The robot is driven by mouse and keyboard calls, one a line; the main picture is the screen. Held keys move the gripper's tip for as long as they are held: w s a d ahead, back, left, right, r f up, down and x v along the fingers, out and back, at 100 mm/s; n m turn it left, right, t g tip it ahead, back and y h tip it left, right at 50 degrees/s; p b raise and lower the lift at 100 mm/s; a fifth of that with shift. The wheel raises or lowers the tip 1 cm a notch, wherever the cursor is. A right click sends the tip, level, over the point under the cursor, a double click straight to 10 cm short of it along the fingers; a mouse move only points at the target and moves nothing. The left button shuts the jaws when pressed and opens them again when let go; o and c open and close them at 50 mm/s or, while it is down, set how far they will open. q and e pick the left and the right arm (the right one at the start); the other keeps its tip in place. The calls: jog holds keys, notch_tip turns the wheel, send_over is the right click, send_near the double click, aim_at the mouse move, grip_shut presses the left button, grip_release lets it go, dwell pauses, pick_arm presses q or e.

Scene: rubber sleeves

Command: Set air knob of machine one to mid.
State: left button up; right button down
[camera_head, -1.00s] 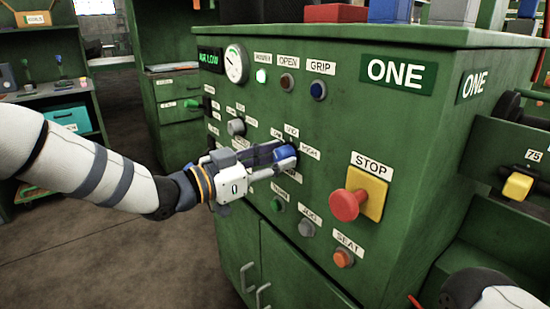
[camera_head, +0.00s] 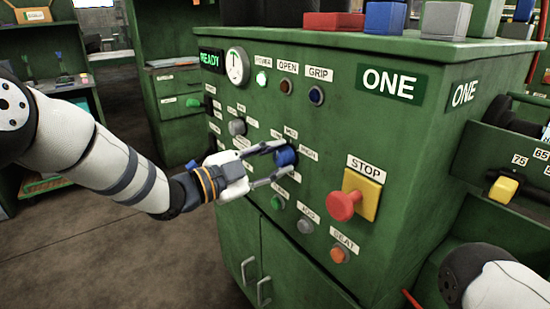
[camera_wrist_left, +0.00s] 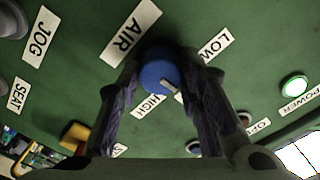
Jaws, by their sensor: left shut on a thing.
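The air knob (camera_head: 286,157) is a round blue knob on the green front of machine one (camera_head: 340,125). LOW, MID and HIGH labels surround it. My left gripper (camera_head: 287,159) is shut on the knob, one finger above and one below. In the left wrist view the knob (camera_wrist_left: 160,75) sits between the finger ends, and its pale pointer mark aims down and right, between the HIGH label and the right finger. The MID label is hidden there. The green display (camera_head: 211,59) reads READY. The dial gauge (camera_head: 237,66) needle stands about upright. My right gripper is out of view.
A red STOP button (camera_head: 344,206) on a yellow plate stands out right of the knob. Grey (camera_head: 305,226), green (camera_head: 277,202) and orange (camera_head: 339,256) buttons lie below. A grey knob (camera_head: 237,127) is up left. Open floor lies to the left.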

pick_arm(q)
jog(key=shift+m, duration=0.3)
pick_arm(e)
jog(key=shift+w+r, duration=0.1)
pick_arm(q)
jog(key=o, duration=1.2)
jog(key=shift+c, duration=0.2)
jog(key=shift+a, duration=0.1)
